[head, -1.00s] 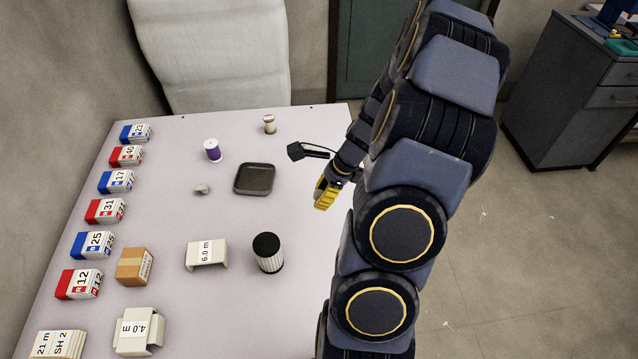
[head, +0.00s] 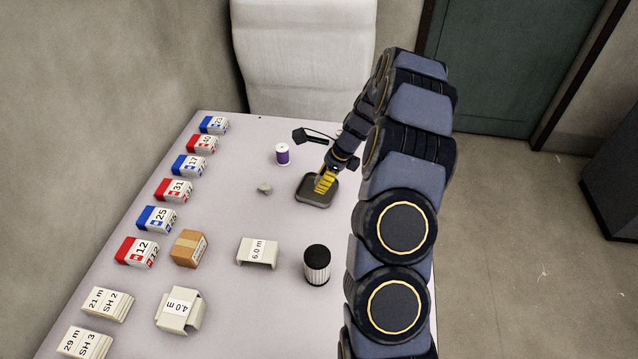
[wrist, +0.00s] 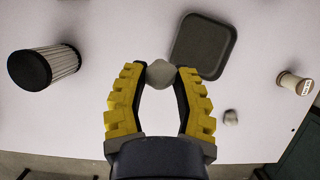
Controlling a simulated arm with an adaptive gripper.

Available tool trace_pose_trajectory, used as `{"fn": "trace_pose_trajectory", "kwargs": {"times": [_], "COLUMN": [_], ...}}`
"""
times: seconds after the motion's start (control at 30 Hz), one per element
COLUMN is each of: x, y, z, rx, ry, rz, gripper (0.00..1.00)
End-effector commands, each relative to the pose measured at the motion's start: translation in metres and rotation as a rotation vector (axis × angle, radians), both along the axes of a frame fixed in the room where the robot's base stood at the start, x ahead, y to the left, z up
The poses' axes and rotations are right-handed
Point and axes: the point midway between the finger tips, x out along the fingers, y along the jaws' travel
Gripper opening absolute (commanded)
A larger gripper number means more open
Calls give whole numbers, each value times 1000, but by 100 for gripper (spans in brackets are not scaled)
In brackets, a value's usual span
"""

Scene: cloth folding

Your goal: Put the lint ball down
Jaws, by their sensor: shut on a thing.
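My gripper (head: 322,190) is shut on a grey lint ball (wrist: 160,73), pinched between the yellow fingertips in the wrist view. The dark square tray (head: 309,201) lies on the table, and in the head view the fingers overlap it. In the wrist view the tray (wrist: 203,45) is just beyond the fingertips, up and to the right. The held ball is hidden in the head view. A second grey lump (head: 264,188) lies on the table left of the tray; it also shows in the wrist view (wrist: 231,117).
A purple spool (head: 282,154) stands behind the tray. A black-topped ribbed cylinder (head: 317,265) and a white 6.0 m piece (head: 257,252) stand in front. Red and blue boxes (head: 174,190) line the left edge. Table between these is clear.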

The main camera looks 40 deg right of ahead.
Motion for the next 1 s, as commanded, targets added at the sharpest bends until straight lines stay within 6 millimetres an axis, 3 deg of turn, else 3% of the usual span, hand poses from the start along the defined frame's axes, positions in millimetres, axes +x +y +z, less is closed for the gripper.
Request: {"fn": "trace_pose_trajectory", "kwargs": {"times": [0.2,0.53,0.87,1.0], "x": [31,63,73,73], "y": [-18,-37,-42,-43], "z": [-17,-61,-74,-96], "rx": [-3,-2,-2,-1], "ry": [0,0,-1,1], "rz": [0,-2,-2,-3], "gripper": [19,19,19,19]}}
